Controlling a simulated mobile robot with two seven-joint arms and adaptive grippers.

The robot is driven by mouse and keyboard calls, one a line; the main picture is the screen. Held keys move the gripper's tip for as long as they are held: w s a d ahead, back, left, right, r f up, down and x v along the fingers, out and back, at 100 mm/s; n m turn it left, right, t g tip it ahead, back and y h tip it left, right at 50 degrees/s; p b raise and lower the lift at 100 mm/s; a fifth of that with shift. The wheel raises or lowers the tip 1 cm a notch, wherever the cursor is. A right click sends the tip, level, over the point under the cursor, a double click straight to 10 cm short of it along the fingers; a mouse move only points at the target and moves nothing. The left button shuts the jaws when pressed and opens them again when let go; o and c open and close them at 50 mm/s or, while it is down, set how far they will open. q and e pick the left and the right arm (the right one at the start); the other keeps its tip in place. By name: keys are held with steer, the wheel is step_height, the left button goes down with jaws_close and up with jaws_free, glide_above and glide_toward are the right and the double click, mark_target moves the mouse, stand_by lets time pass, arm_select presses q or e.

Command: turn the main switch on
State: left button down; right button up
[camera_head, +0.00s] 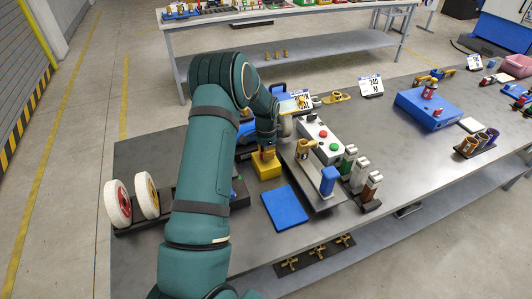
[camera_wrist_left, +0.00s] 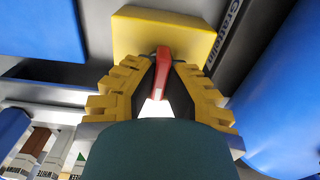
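The main switch is a yellow box (camera_head: 266,169) on the dark workbench, left of the tray fixture in the head view. In the left wrist view the yellow box (camera_wrist_left: 135,38) fills the top middle, with a red switch handle (camera_wrist_left: 161,75) on it. My left gripper (camera_head: 266,151) is right above the box, pointing down. In the left wrist view its yellow stepped fingers (camera_wrist_left: 163,60) lie on both sides of the red handle and close in on it at the tips. My left arm hides part of the bench. My right gripper is not in view.
A flat blue plate (camera_head: 284,208) lies in front of the box. A fixture with a grey box with green and red buttons (camera_head: 319,142) and a blue block (camera_head: 328,180) stands to the right. White wheels (camera_head: 118,203) stand at the left. The bench's right front is mostly clear.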

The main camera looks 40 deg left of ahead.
arm_select(q)
steer(key=shift+f+n, duration=0.1)
steer(key=shift+n, duration=0.3)
steer(key=n+b, duration=0.1)
steer(key=n, duration=0.2)
steer(key=n+b, duration=0.1)
steer(key=n, duration=0.3)
steer(key=shift+d, duration=0.1)
steer(key=n, duration=0.5)
steer(key=shift+b, duration=0.3)
steer(key=n, duration=0.4)
steer(key=shift+n, duration=0.7)
steer(key=c, duration=1)
jaws_free()
